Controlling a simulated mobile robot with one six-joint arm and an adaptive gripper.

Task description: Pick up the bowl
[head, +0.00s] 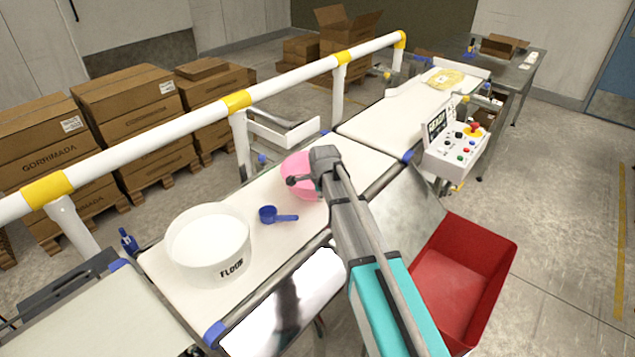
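A pink bowl (295,165) sits on the white belt (255,187) near the middle of the head view. My arm comes up from the lower right, and its end covers the right part of the bowl. My gripper (293,182) is in front of or over the bowl, its dark fingers overlapping the pink surface in the picture. I cannot tell whether the fingers touch the bowl or how far apart they are.
A white tub marked FLOUR (208,250) and a blue scoop (277,215) lie left of the bowl on the belt. A white and yellow rail (290,83) runs behind. A control box (455,150) and red bin (462,275) stand right.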

